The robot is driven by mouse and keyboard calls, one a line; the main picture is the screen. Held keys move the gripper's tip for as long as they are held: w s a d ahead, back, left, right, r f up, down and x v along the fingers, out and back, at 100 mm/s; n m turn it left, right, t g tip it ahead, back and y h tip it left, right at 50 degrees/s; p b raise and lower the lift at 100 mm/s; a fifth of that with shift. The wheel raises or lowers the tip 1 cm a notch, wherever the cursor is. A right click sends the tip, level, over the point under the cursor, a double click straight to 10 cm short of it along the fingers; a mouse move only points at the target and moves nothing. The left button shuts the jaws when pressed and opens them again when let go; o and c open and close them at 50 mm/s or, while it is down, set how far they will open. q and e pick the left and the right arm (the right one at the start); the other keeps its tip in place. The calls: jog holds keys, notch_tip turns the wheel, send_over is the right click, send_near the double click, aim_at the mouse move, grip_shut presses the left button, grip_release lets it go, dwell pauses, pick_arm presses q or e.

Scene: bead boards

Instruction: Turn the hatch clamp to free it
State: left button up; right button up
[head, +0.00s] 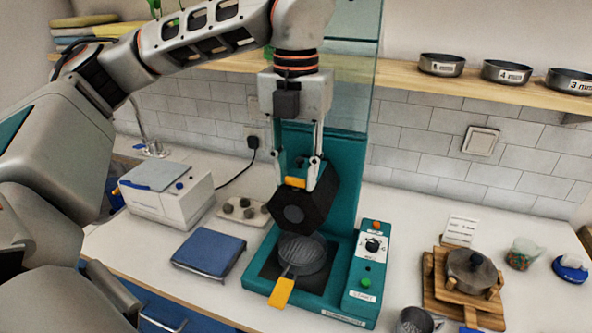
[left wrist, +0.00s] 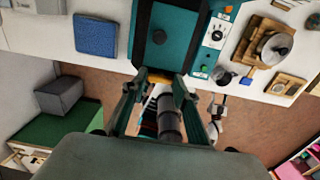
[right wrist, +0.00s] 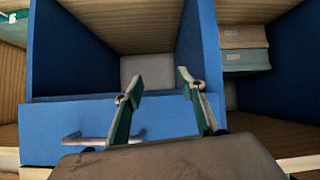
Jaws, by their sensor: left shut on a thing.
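The teal machine (head: 347,150) stands on the counter with a black many-sided head (head: 300,212) on its front. A yellow piece (head: 295,182) at the top of that head looks like the hatch clamp. My left gripper (head: 296,186) reaches down from above, shut on this yellow piece, with a finger on each side. In the left wrist view the yellow piece (left wrist: 158,77) shows between the fingertips. How far it is turned I cannot tell. My right gripper (right wrist: 160,76) is open and empty in front of blue cabinets; the head view does not show it.
A dark round pan (head: 304,254) with a yellow handle sits beneath the head. A control box (head: 362,275) adjoins it at right. A blue pad (head: 208,252) and a white device (head: 166,192) stand left; a pot (head: 472,270) on wooden boards stands right. A blue drawer (right wrist: 70,125) is near my right gripper.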

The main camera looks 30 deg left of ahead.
aim_at(296, 178)
dwell(0.3)
pick_arm(q)
jog(key=o, duration=1.1)
notch_tip(296, 178, up, 12)
dwell(0.4)
